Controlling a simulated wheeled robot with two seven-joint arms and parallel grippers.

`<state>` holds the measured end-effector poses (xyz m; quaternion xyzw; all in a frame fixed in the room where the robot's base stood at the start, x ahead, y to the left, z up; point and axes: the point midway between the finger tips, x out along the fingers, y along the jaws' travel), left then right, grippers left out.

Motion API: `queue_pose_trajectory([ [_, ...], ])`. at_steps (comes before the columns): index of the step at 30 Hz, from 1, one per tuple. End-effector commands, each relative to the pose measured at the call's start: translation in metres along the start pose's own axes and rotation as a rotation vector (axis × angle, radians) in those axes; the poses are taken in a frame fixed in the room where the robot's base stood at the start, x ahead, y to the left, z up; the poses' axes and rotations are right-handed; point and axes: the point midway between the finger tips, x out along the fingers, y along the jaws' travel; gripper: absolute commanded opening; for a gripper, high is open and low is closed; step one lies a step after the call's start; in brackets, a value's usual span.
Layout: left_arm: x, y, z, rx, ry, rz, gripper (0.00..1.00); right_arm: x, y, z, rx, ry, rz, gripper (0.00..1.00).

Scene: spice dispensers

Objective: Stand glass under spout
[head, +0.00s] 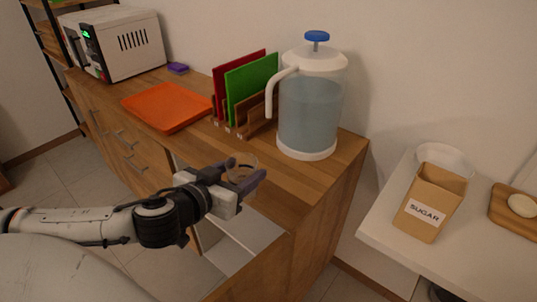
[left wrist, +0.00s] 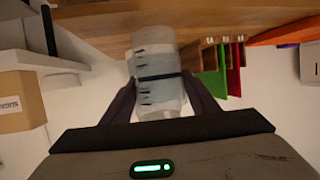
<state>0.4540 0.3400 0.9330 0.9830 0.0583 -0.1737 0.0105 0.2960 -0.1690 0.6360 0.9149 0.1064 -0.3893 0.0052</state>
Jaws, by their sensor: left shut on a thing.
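A clear glass (head: 241,167) is held between the fingers of my left gripper (head: 238,179), which is shut on it above the front part of the wooden counter. The glass also shows between the fingers in the left wrist view (left wrist: 160,98). A water dispenser (head: 309,110) with a blue knob stands near the counter's right end. Its white curved spout (head: 270,97) comes down on the left side. The glass is in front of and below the spout, apart from it in the picture. My right gripper is not in view.
Red and green boards (head: 252,80) stand in a wooden rack left of the dispenser. An orange tray (head: 167,106) and a microwave (head: 123,43) are farther left. A sugar box (head: 430,204) stands on a separate white table at right. The counter's front edge is near my gripper.

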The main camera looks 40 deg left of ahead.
Motion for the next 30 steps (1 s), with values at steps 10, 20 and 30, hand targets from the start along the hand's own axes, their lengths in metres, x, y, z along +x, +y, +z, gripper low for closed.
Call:
queue_pose_trajectory([
  [10,0.056,0.0,-0.025,-0.003,0.006,-0.002,0.27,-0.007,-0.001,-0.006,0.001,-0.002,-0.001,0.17],
  [20,0.11,0.0,-0.043,-0.001,0.004,-0.001,0.27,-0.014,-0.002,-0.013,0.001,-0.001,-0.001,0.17],
  [30,0.128,0.0,-0.018,0.001,-0.002,-0.001,0.27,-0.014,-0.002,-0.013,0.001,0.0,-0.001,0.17],
])
